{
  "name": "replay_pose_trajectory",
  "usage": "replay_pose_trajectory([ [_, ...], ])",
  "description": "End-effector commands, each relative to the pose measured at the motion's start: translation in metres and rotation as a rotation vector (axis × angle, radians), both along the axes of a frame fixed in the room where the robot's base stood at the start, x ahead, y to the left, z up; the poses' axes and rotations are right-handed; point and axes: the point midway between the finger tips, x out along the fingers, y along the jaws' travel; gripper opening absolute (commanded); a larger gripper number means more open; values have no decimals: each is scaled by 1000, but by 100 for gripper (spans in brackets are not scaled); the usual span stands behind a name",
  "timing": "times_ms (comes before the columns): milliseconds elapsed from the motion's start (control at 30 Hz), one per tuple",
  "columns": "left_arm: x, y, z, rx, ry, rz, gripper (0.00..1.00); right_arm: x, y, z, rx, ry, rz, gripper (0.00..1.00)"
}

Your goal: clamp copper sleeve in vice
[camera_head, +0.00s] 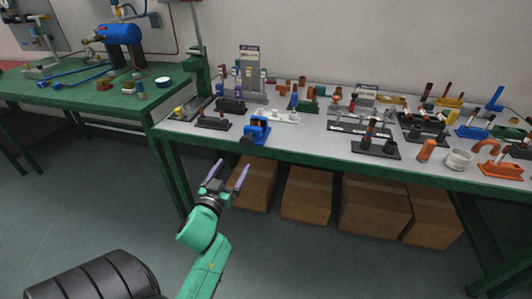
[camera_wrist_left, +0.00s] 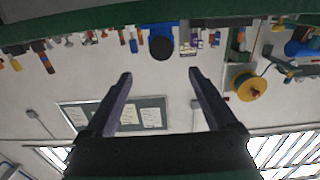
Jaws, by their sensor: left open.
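A blue vice (camera_head: 258,130) stands at the front edge of the grey workbench, left of its middle. A blue part with a dark round end, likely the same vice, shows in the left wrist view (camera_wrist_left: 161,42). Several copper or orange cylindrical parts stand on the bench, among them an orange cylinder (camera_head: 427,150) at the right front; I cannot tell which is the copper sleeve. My left gripper (camera_head: 229,176) is open and empty, in front of the bench and below the vice in the picture. Its two fingers also show apart in the left wrist view (camera_wrist_left: 160,75). My right gripper is out of view.
The grey bench (camera_head: 310,143) is crowded with small fixtures and parts. A white cup (camera_head: 458,158) stands at its right front. Cardboard boxes (camera_head: 306,196) sit underneath. A green table (camera_head: 60,97) with a blue tank (camera_head: 121,45) stands at left.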

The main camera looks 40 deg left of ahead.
Motion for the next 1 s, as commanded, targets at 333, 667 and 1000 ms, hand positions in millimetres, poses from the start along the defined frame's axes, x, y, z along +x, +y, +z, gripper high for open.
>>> replay_pose_trajectory([
  [333, 85, 29, 2, 1, -1, -1, 91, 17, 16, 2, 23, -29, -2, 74],
  [667, 128, 44, 1, -1, 2, -1, 91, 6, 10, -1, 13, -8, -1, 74],
  [1000, 127, 43, 0, -1, 3, -2, 37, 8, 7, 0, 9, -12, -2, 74],
])
